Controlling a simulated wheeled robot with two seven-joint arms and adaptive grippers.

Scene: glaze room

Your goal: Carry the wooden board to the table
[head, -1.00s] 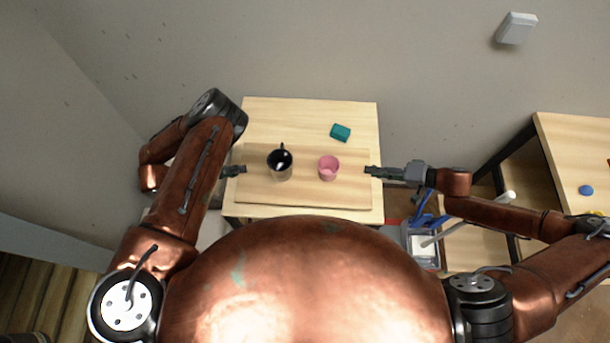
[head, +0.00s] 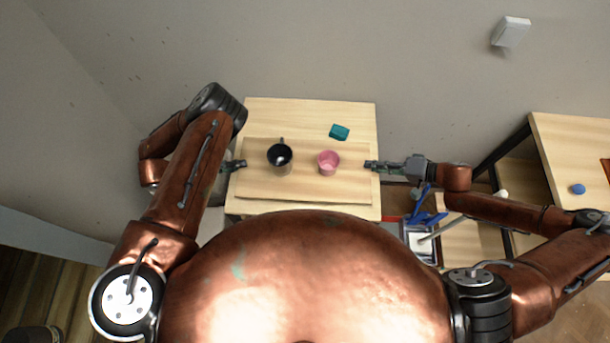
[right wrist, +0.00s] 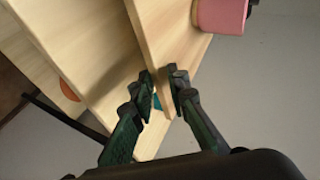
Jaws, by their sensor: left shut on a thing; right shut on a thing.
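The wooden board (head: 305,190) is pale and rectangular, held over a small light wooden table top (head: 300,112) against the back wall. A black mug (head: 279,157) and a pink cup (head: 328,162) stand upright on it. My left gripper (head: 240,165) is shut on the board's left edge. My right gripper (head: 371,166) is shut on its right edge. In the right wrist view the fingers (right wrist: 162,88) pinch the board's edge (right wrist: 152,60), and the pink cup (right wrist: 222,15) shows at the top. I cannot tell how high the board is above the table top.
A teal block (head: 340,132) lies on the table top behind the board. At the right stands a wooden table (head: 570,145) with a blue round thing (head: 578,189) on it. A bin with blue tools (head: 420,240) is on the floor between them.

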